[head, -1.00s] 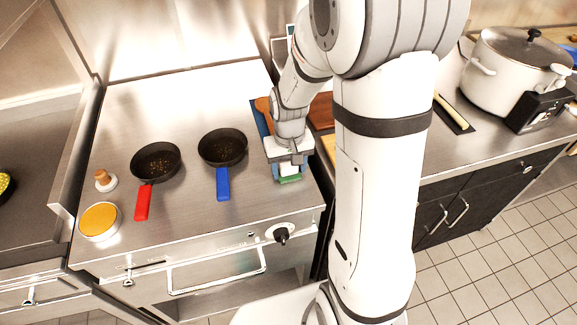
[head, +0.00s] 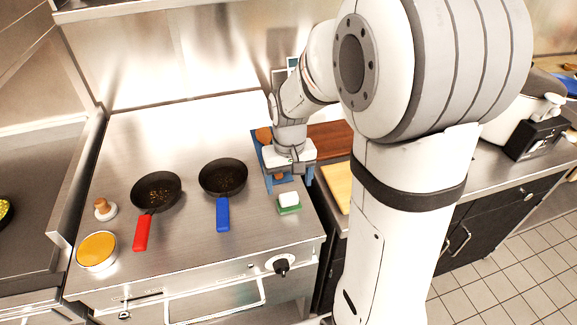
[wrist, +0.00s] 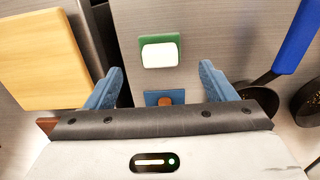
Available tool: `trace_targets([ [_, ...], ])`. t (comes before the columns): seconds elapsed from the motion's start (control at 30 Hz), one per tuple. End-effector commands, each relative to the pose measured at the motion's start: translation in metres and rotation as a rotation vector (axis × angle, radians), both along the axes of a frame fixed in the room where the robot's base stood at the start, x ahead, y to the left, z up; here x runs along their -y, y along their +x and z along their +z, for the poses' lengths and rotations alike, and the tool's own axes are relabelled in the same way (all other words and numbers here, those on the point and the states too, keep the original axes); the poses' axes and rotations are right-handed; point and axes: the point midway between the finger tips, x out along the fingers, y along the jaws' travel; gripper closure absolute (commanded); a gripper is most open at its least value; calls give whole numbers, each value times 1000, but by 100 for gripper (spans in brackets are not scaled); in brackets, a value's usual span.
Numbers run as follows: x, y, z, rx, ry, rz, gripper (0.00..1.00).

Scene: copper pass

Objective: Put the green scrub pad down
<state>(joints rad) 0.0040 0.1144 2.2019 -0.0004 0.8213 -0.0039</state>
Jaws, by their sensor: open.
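The green scrub pad (head: 290,210) lies flat on the steel top, right of the blue-handled pan, with a white block-like layer on its upper side. In the wrist view the green pad (wrist: 159,37) lies just beyond the fingertips, its white side facing the camera. My gripper (head: 289,184) is open and empty, behind the pad and apart from it. In the wrist view the blue fingers of my gripper (wrist: 161,72) stand wide apart with nothing between their tips.
A blue tray (head: 257,141) with a wooden utensil is behind my gripper. A blue-handled pan (head: 222,178) and a red-handled pan (head: 156,190) stand left. A yellow cutting board (head: 336,187) lies right across a gap. Steel top in front of the pad is clear.

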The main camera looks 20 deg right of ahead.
Motion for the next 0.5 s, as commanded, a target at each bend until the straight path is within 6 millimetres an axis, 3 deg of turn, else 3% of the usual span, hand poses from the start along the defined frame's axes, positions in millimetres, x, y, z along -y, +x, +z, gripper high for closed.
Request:
trace_targets([
  [0.2, 0, 1, 40, 3, 0, 0, 23],
  [0.37, 0, -1, 54, 2, 0, -1, 23],
  [0.5, 1, -17, 67, 31, 0, -1, 23],
])
